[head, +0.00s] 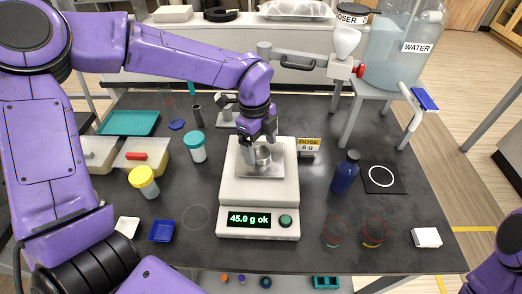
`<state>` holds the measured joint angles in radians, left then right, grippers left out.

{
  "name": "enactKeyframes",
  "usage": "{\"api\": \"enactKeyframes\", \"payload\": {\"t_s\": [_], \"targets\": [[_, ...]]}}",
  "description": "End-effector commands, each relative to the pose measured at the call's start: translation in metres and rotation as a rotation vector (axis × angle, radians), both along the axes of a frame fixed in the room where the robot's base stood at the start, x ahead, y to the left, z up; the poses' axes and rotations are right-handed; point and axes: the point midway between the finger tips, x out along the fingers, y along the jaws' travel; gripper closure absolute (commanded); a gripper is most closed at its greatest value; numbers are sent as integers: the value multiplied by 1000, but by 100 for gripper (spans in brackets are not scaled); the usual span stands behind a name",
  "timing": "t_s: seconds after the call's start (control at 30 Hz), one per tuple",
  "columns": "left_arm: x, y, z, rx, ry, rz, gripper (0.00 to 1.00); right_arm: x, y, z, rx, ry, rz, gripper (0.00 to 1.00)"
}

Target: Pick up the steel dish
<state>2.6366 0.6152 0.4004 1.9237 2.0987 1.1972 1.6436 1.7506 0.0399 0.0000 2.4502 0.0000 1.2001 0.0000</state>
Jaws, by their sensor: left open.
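The steel dish (263,156) is a small round grey cup. It sits on the metal plate of the white scale (259,190) in the middle of the table. The scale's green display reads "45.0 g ok". My left gripper (259,147) points down at the dish from above and behind, with its jaws open. Its fingers overlap the dish's rim in the head view, and I cannot tell whether they touch it. Part of the dish is hidden by the fingers. Of my right arm only a purple link shows at the lower right edge; its gripper is out of view.
A blue bottle (346,173) stands right of the scale, by a "DOSE 6 g" sign (309,145). A teal-lidded jar (196,148) and a yellow-lidded jar (144,182) stand left. A doser (346,42) and water tank (400,45) are behind. Glasses (374,233) stand front right.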

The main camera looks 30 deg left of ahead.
Motion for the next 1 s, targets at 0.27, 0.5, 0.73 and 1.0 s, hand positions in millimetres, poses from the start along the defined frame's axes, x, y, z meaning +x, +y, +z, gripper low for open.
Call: {"api": "enactKeyframes", "payload": {"t_s": [0.27,0.5,0.73,1.0], "targets": [[0,-1,-13,0,0,0,13,0,0,2,0,0,0,57],[0,-1,-13,0,-1,-1,73,0,0,2,1,1,0,57],[0,-1,-13,0,-1,-1,73,0,0,2,1,1,0,57],[1,-2,9,-1,-6,1,73,0,0,-3,0,0,0,57]]}}
